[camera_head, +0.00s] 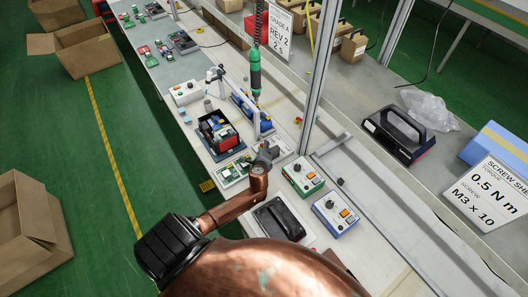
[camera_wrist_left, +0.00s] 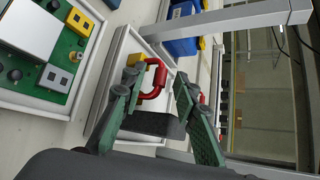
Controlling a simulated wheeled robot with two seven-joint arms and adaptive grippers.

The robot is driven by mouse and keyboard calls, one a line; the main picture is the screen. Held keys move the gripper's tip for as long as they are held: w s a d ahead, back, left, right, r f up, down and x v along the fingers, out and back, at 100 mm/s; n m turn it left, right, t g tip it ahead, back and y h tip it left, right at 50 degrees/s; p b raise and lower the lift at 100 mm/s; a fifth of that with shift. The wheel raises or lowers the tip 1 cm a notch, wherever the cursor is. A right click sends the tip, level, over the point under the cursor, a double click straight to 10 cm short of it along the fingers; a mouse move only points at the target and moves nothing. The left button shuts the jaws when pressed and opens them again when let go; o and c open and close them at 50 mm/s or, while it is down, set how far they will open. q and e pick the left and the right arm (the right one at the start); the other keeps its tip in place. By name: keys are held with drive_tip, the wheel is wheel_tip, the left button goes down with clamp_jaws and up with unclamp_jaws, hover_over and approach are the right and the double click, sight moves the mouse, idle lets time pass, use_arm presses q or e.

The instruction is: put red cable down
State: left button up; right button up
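The red cable (camera_wrist_left: 153,92) shows in the left wrist view as a short bent loop beside a yellow part (camera_wrist_left: 136,60), over a pale board or tray (camera_wrist_left: 110,62). My left gripper (camera_wrist_left: 160,78) has its two green fingers spread apart, with the red cable showing in the gap near the fingertips. I cannot tell whether either finger touches it. In the head view my left gripper (camera_head: 268,154) is low over the workbench, at the end of my copper arm. The cable cannot be made out there. My right gripper is not in view.
A green control box (camera_head: 302,177) and a blue one (camera_head: 335,213) stand right of my gripper. A red and black device (camera_head: 218,132) stands beyond it. A green screwdriver (camera_head: 255,72) hangs above the bench. A metal post (camera_head: 312,75) rises nearby.

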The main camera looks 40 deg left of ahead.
use_arm(q)
drive_tip(key=p+v, duration=0.1)
drive_tip(key=v, duration=1.1)
drive_tip(key=shift+r, duration=0.15)
